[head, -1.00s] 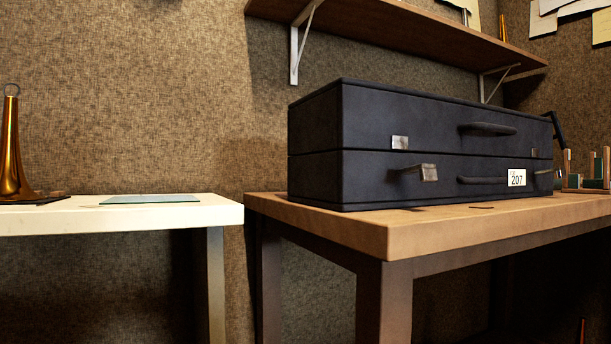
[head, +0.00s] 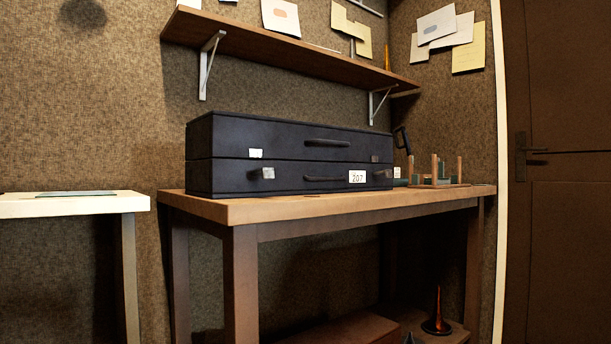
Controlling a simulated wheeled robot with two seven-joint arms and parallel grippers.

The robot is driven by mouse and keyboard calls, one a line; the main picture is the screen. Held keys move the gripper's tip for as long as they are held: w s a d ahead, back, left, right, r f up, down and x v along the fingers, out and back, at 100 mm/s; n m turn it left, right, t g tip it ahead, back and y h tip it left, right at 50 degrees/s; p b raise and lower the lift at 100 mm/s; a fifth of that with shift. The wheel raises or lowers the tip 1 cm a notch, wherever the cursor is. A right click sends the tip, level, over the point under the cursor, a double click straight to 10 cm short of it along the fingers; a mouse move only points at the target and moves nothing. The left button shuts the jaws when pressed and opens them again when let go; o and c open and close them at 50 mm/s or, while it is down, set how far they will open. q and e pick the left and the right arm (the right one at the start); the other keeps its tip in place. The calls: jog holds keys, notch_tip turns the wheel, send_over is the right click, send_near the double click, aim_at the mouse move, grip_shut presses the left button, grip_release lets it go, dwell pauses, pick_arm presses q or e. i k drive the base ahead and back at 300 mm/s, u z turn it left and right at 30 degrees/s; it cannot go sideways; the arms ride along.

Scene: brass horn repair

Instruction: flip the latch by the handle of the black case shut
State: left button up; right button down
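The black case (head: 225,140) lies on the wooden workbench (head: 245,212), its long front side facing me. One dark handle (head: 327,143) is on the upper half and another (head: 323,179) on the lower half, beside a white tag reading 207 (head: 357,177). A metal latch (head: 263,173) at the left of the lower half sticks out from the front, below a bright plate (head: 256,153) on the upper half. A second latch (head: 384,173) is near the right end; its position is too small to tell. Neither gripper is in view.
A wooden shelf (head: 290,55) on brackets hangs above the case. A wooden rack (head: 437,172) stands on the bench at right. A white table (head: 75,205) is at left, with a gap before the bench. A brown door (head: 565,240) is at far right.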

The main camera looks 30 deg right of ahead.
aim_at(266, 173)
jog(key=z, duration=0.6)
jog(key=i, duration=0.55)
jog(key=z, duration=0.1)
jog(key=k, duration=0.5)
jog(key=u, duration=0.45)
jog(key=i, duration=0.5)
jog(key=z, duration=0.05)
